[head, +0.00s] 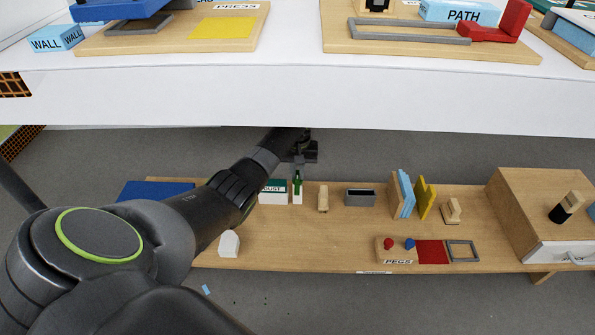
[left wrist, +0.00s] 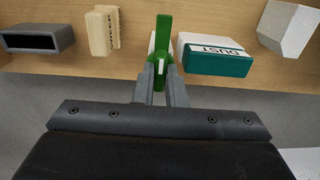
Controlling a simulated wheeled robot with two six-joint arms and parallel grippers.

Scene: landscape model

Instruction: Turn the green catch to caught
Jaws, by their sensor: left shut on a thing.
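The green catch (left wrist: 163,38) stands on the wooden bench, with a white part beside it. It also shows in the head view (head: 297,184), small and upright. My left gripper (left wrist: 161,72) is shut on the lower end of the green catch, its two fingers on either side. In the head view my left gripper (head: 299,164) is partly hidden behind my arm and shows above the catch. My right gripper is not in view. Which position the catch is in cannot be told.
A teal box marked DUST (left wrist: 216,60) stands close beside the catch. On the other side are a wooden block (left wrist: 103,32) and a grey hollow box (left wrist: 38,40). A white block (left wrist: 287,27) is farther off. The white table (head: 300,92) overhangs the bench (head: 340,250).

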